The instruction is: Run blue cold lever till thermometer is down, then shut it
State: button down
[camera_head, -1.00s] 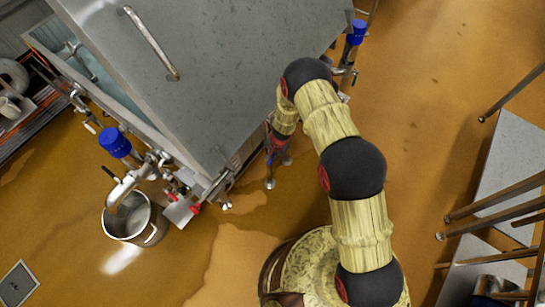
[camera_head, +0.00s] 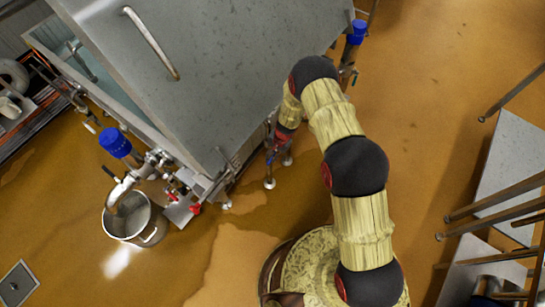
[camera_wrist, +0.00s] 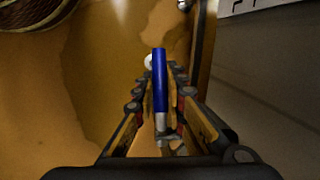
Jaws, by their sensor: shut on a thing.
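The blue cold lever (camera_wrist: 160,82) is seen in the wrist view, its blue handle pointing away from me between the fingers of my gripper (camera_wrist: 160,75). My gripper is shut on it, with a finger on each side. In the head view, my gripper is mostly hidden beside the lower edge of the steel vat (camera_head: 215,70), where my arm reaches down. The thermometer cannot be made out for certain in either view, and its reading is not visible.
A steel pot (camera_head: 135,218) stands under the outlet at the vat's left corner. Red-handled valves (camera_head: 195,208) sit beside it. The wet brown floor between is clear.

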jog(key=r+g+y+b, duration=0.1)
jog(key=g+y+b, duration=0.1)
jog(key=shift+s+a+r+g, duration=0.1)
jog(key=shift+r+g, duration=0.05)
jog(key=shift+g, duration=0.25)
jog(key=shift+s+r+g+y+b, duration=0.1)
jog(key=shift+r+g+y+b, duration=0.55)
jog(key=shift+b, duration=0.4)
jog(key=c, duration=1.8)
grip_release()
jog(key=shift+m, duration=0.3)
jog(key=v, duration=1.2)
